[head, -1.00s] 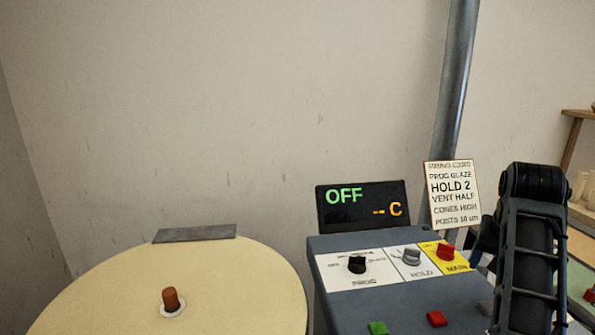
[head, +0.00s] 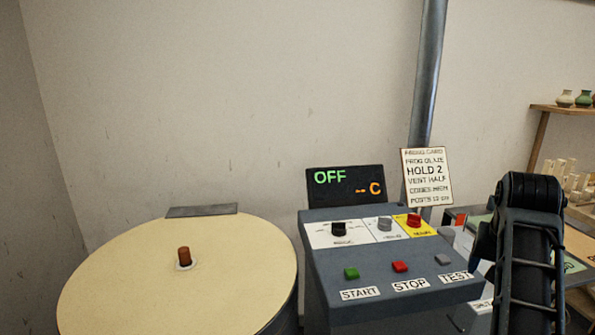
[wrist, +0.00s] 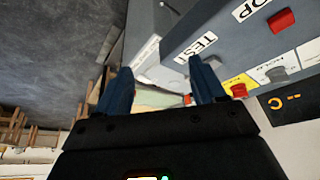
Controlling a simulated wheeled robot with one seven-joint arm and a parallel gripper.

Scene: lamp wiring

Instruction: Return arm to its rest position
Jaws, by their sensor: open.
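My arm rises at the right of the head view, in front of the control box's right end; its gripper cannot be made out there. In the wrist view my gripper (wrist: 160,90) is open, with its two blue fingers apart and nothing between them. The grey control box (head: 375,260) stands right of centre in the head view, with START, STOP and TEST buttons and knobs on top. In the wrist view the red STOP button (wrist: 282,20) and the TEST label (wrist: 203,49) lie beyond the right finger.
A round cream kiln lid (head: 120,275) with a brown plug (head: 184,257) is at left. A display (head: 345,185) reads OFF beside a printed card (head: 427,177) reading HOLD 2. A pipe (head: 428,75) rises behind. Shelves with small pots (head: 565,99) are at far right.

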